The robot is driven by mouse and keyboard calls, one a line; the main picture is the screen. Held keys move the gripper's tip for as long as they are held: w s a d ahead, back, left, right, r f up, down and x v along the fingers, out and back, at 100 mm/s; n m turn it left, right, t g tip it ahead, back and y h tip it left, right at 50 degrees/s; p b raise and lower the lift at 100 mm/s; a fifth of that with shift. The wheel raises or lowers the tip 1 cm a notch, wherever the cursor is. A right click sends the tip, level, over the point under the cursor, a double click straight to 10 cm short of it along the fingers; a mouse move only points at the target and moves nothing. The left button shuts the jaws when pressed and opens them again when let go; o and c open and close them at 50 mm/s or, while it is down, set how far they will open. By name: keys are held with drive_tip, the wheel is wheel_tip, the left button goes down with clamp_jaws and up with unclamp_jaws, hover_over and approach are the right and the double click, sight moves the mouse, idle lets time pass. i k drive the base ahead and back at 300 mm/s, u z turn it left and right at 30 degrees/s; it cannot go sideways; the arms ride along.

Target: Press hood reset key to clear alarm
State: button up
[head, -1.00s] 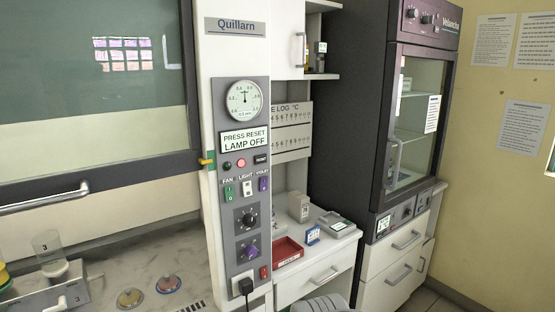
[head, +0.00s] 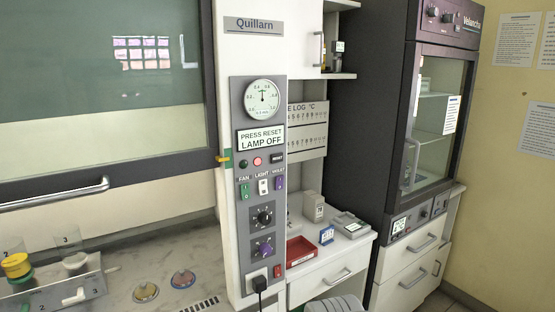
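The hood's control panel (head: 247,193) is on the white upright of the Quillarn hood, in the middle of the head view. A sign (head: 260,139) on it reads "PRESS RESET LAMP OFF". Above is a round gauge (head: 263,99). Below are the fan, light and violet switches (head: 263,186) and two knobs (head: 263,217). My gripper is not in view.
The hood sash (head: 110,90) with its handle (head: 60,196) is at left. Cups and a small unit (head: 65,295) stand on the hood's worktop. A red tray (head: 300,251) lies on the counter to the right, beside the dark Velancha cabinet (head: 385,120). A grey seat (head: 335,304) shows at the bottom.

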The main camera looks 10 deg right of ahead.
sight(276, 158)
drive_tip(key=u, duration=3.8)
drive_tip(key=k, duration=0.8)
drive_tip(key=z, duration=0.55)
